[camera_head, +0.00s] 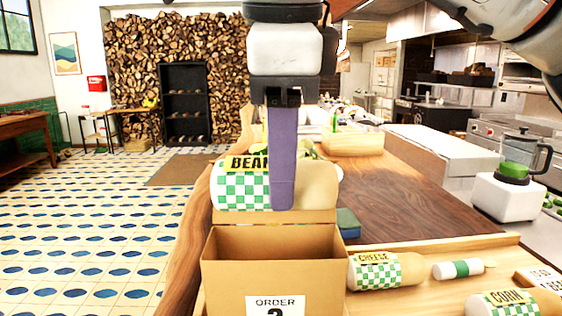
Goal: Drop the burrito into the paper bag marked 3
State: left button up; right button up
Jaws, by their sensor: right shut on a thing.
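My right gripper (283,196) comes down from the top middle, with a long purple finger in front. It is shut on the burrito (236,190), wrapped in green and white checks with a yellow label reading BEAN. The burrito lies roughly level across the picture, its tan end to the right; the finger hides its middle. The open brown paper bag (228,272) stands below. Its front label reads ORDER, with the number partly cut off by the picture edge. The burrito appears above the bag's rear edge, outside the opening. My left gripper is not in view.
A CHEESE burrito (384,271) and a CORN burrito (510,303) lie right of the bag, with a small white and green cylinder (458,269). A blue and green sponge-like block (347,224) is behind. The brown counter (420,205) beyond is mostly clear.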

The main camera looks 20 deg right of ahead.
jog(key=o, duration=1.3)
jog(key=shift+o, duration=0.2)
jog(key=p+v, duration=0.2)
jog(key=v, duration=0.8)
jog(key=shift+r+p, duration=0.15)
jog(key=shift+p, duration=0.15)
